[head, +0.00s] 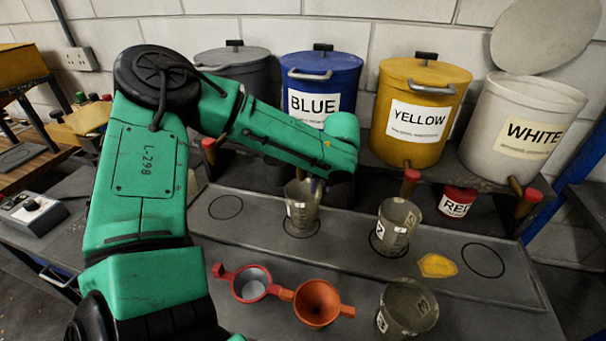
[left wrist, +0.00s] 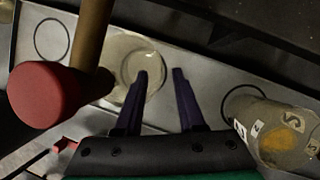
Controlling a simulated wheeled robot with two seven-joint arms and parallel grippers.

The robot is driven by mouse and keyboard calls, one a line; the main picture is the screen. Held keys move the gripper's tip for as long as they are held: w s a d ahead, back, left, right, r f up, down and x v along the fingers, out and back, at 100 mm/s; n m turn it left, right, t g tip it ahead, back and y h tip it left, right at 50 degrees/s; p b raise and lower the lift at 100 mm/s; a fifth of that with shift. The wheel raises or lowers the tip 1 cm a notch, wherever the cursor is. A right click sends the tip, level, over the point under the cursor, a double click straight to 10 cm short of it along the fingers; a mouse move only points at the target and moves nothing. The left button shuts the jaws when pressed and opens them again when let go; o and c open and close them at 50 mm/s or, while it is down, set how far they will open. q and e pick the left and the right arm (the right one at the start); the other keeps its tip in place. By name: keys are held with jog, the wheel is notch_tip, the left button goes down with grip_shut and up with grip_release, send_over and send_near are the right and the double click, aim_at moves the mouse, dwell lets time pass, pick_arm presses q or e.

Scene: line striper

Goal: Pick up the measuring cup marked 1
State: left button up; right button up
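A grey measuring cup (head: 301,214) stands in a ring on the tray below the blue bucket; its small label is too small to read. My left gripper (head: 316,186) is above this cup, partly hidden by my arm. In the left wrist view the two dark fingers (left wrist: 160,73) are apart with nothing gripped; one overlaps the rim of the cup (left wrist: 130,58) and the other is beside it. A second cup (head: 395,232) stands below the yellow bucket, and it also shows in the left wrist view (left wrist: 270,118). A third cup (head: 412,303), apparently marked 3, stands in front. My right gripper is not in view.
Blue (head: 325,74), yellow (head: 421,95) and white (head: 500,125) buckets stand on a shelf behind; wooden taps with red ends (left wrist: 45,97) jut out near the cups. A red strainer (head: 251,284), an orange funnel (head: 317,302) and a yellow spill (head: 437,265) lie in front.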

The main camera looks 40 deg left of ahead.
aim_at(320, 191)
pick_arm(q)
jog(key=x, duration=0.3)
jog(key=shift+w+f, duration=0.1)
grip_shut()
dwell(1.2)
